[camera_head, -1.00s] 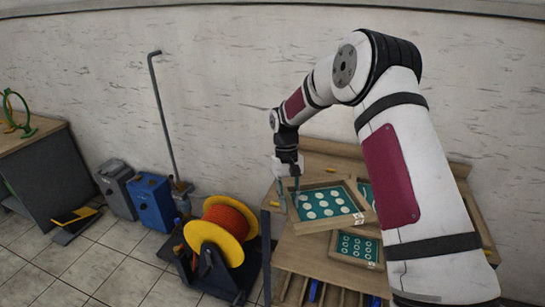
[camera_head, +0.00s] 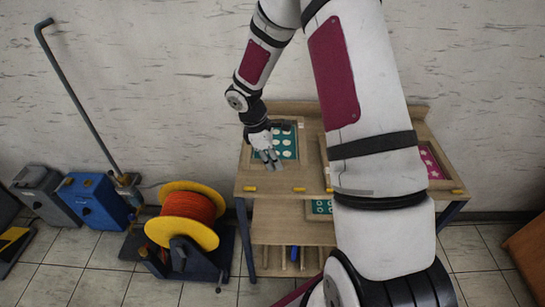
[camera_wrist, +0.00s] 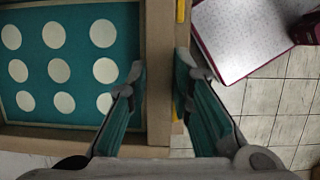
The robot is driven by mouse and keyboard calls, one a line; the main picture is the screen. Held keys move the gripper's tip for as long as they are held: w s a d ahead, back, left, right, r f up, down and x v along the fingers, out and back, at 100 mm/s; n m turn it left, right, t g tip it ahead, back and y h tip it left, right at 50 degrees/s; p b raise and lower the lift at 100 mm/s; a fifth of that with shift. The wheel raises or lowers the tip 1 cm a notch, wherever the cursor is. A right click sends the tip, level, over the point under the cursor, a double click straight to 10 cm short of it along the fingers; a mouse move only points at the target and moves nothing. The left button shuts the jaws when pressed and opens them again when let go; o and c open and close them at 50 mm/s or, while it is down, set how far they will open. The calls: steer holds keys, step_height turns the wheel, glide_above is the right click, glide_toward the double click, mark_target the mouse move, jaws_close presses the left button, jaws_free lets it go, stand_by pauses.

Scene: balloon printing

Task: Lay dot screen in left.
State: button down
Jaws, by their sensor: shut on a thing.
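The dot screen (camera_head: 288,151), a wooden frame with teal mesh and large white dots, is at the left end of the wooden table top (camera_head: 262,179). My gripper (camera_head: 268,162) is shut on its near left part in the head view. In the wrist view the screen's mesh (camera_wrist: 80,48) fills the left side. The fingers (camera_wrist: 158,95) stand on both sides of a wooden frame rail (camera_wrist: 158,60). My gripper hides part of the screen. I cannot tell whether the frame rests fully on the table.
A pink-patterned screen (camera_head: 432,163) lies at the table's right end. My arm hides the middle. Yellow pieces (camera_head: 299,190) line the front edge. A small-dot screen (camera_head: 320,207) is below. A spool of orange cord (camera_head: 188,217) and a blue box (camera_head: 93,201) stand left on the floor.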

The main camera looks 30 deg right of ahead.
steer(key=shift+f+b, duration=1.05)
steer(key=shift+f, duration=2.75)
steer(key=shift+f, duration=0.1)
steer(key=c, duration=1.3)
jaws_free()
steer(key=shift+c, duration=0.2)
steer(key=v, duration=1.2)
